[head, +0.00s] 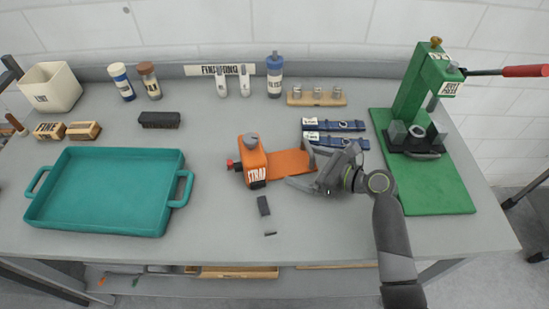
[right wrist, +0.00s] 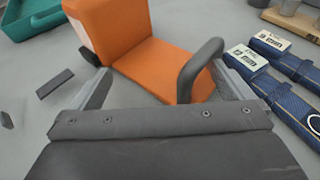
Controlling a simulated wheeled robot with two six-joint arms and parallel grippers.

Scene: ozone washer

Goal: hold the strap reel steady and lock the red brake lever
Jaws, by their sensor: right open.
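The strap reel is an orange block (head: 254,160) with a "STRAP" label, a grey round top and an orange base plate (head: 291,161) reaching right. A small red part (head: 230,164), which looks like the brake lever, sticks out on its left side. It is not visible in the right wrist view. My right gripper (head: 303,168) is open over the plate's right end. My left gripper is not in view.
A teal tray (head: 105,149) fills the left of the table. Blue straps (head: 336,141) lie behind my right gripper. A green press (head: 415,95) stands at the right. Small dark pieces (head: 264,206) lie in front of the reel. The front middle table is mostly clear.

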